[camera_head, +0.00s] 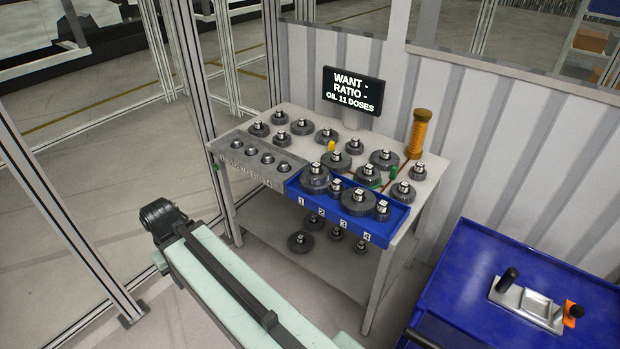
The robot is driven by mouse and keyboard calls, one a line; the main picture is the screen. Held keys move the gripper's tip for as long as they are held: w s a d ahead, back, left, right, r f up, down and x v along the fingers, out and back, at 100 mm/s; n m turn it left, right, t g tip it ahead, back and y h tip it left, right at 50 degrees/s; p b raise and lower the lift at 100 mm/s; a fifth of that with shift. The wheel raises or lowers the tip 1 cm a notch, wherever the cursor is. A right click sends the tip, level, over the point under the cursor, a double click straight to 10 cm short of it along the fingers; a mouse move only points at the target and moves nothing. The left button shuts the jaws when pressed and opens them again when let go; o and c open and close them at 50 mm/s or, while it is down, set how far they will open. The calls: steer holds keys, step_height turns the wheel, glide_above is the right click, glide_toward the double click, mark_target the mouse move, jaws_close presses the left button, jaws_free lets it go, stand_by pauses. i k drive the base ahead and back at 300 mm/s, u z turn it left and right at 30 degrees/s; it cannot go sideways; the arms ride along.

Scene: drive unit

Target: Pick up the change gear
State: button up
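Several dark grey change gears, each with a pale marked knob on top, stand on a light grey table (428,187). One gear (258,129) is at the back left, another (384,158) at the back right, and one (403,190) near the right edge. A blue tray (328,215) numbered 1 to 4 at the table's front holds gears of different sizes, including a large one (358,202) and a smaller one (382,210). The pictures do not show which gear is meant. My gripper is not recognizable in view.
A screen (353,91) reads "WANT - RATIO - OIL 11 DOSES". An orange cylinder (418,133) stands at the table's back right. A grey panel (259,164) with round studs is left of the tray. A blue bench (470,290) is at right. Posts stand left.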

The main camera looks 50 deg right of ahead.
mark_target(316, 173)
steer(key=u, duration=0.05)
steer(key=i, duration=1.95)
steer(key=z, duration=1.05)
steer(key=k, duration=0.8)
steer(key=z, duration=0.1)
steer(key=i, duration=0.95)
steer(key=u, duration=0.1)
